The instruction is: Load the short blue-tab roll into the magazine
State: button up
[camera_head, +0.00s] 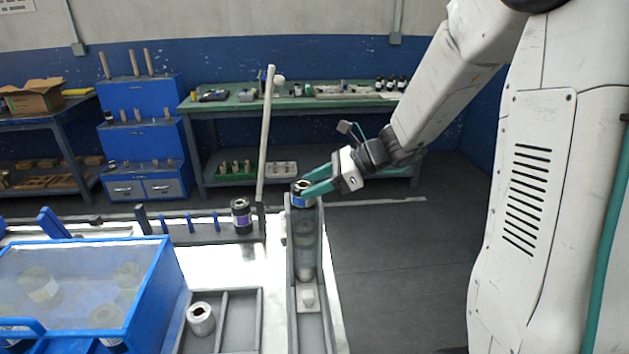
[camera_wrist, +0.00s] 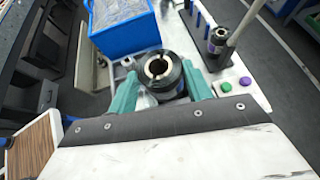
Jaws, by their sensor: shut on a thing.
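My gripper (camera_head: 307,191) has teal fingers and is shut on a short dark roll with a blue band (camera_head: 299,202). The roll is upright, at the far end of a narrow grey-walled channel (camera_head: 291,262), which looks like the magazine. In the wrist view the roll's pale hollow core and black rim (camera_wrist: 158,67) show between the fingers (camera_wrist: 160,92). The channel holds a pale, blurred cylindrical shape and a white block (camera_head: 308,297) nearer me. I cannot tell whether the held roll touches the channel.
A dark roll with a purple label (camera_head: 241,216) stands by a pale upright rod (camera_head: 266,135). A silver roll (camera_head: 201,319) sits in a grey divided tray (camera_head: 240,318). A blue clear-topped box (camera_head: 165,290) is at left. Green and purple buttons (camera_wrist: 226,87) show in the wrist view.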

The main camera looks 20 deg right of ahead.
jog(key=shift+f, duration=0.45)
jog(key=o, duration=1.1)
jog(key=v, duration=0.7)
jog(key=shift+s+d+r, duration=0.1)
jog(key=shift+d+r, duration=0.05)
jog(key=shift+d, duration=0.2)
